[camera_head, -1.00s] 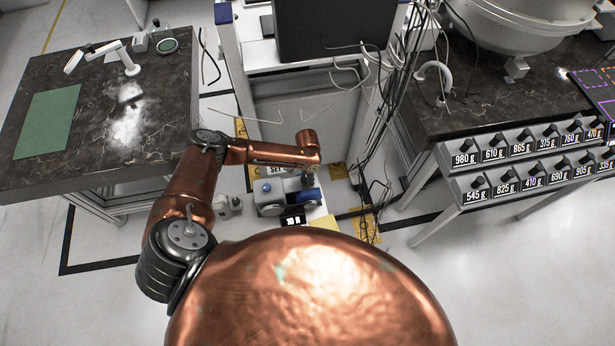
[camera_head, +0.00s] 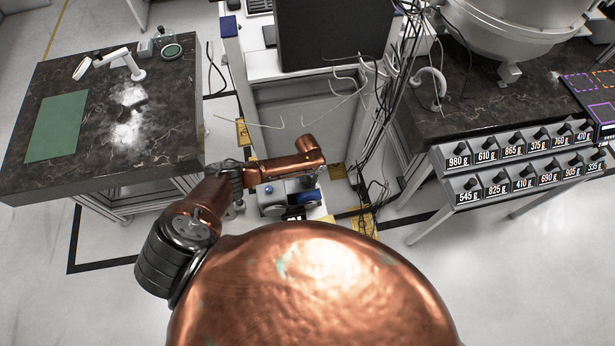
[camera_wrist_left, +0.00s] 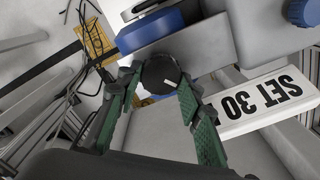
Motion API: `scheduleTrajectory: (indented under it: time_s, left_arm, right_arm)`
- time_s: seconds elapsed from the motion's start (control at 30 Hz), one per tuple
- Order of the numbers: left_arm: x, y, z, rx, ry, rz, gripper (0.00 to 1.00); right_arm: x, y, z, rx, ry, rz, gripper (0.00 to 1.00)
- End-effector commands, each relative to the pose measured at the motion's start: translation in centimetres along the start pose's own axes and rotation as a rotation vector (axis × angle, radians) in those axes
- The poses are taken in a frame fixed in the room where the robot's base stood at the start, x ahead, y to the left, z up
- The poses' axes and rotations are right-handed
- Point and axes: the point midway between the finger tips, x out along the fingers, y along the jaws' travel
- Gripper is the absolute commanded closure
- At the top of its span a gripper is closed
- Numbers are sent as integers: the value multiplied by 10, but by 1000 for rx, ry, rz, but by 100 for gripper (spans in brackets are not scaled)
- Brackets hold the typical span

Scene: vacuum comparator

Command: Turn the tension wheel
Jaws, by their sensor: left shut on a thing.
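The black round knob (camera_wrist_left: 160,74), with a white pointer mark, shows in the left wrist view; I take it for the tension wheel. My left gripper (camera_wrist_left: 160,84) has its two green-padded fingers on either side of the knob and is shut on it. Behind it are a blue part (camera_wrist_left: 150,32) and a grey body. A white sign (camera_wrist_left: 262,100) reading "SET 30" lies to the right. My right gripper is not in view.
A dark marble table (camera_head: 165,120) with a green mat (camera_head: 56,127) stands at left. A rack of labelled weights (camera_head: 520,165) is at right, below a large metal vessel (camera_head: 515,25). Loose cables (camera_head: 378,120) hang near the device.

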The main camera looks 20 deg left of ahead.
Motion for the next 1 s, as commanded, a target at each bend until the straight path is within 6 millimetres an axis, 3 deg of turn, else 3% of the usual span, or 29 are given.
scheduleTrajectory:
  time_s: [0.5,1.0]
  left_arm:
    - [-1,0,2,-468,-5,2,90]
    - [1,-1,2,-695,-3,1,90]
  right_arm:
    - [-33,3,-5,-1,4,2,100]
    - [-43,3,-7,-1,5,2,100]
